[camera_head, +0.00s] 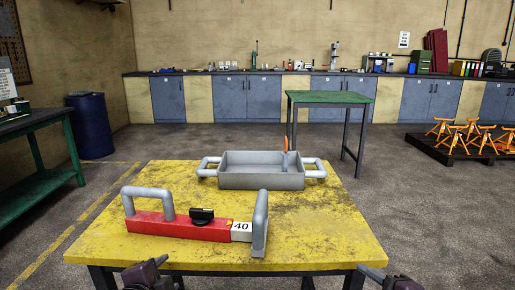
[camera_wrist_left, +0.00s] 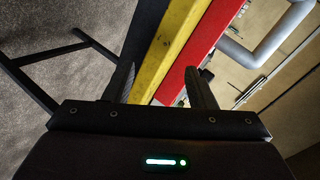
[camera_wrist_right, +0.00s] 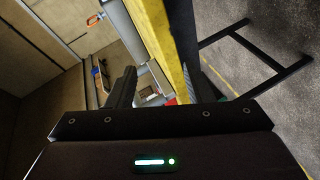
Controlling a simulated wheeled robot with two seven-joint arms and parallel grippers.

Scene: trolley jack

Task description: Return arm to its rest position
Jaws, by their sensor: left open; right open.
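My left gripper (camera_head: 150,274) is at the bottom of the head view, at the near left edge of the yellow table (camera_head: 335,225). Its two fingers stand apart with nothing held in the left wrist view (camera_wrist_left: 162,82). My right gripper (camera_head: 386,278) is only partly in view at the near right corner. It is open and empty in the right wrist view (camera_wrist_right: 158,82). A red bar-shaped object (camera_head: 165,226) with grey handles, a black knob and a "40" label lies on the table's left front, apart from both grippers.
A grey tray (camera_head: 262,181) with side handles stands at the back of the yellow table; something orange-tipped rises from it. The table's right front is clear. Behind are a green-topped table (camera_head: 330,97), a blue barrel (camera_head: 91,125) and orange stands (camera_head: 470,132).

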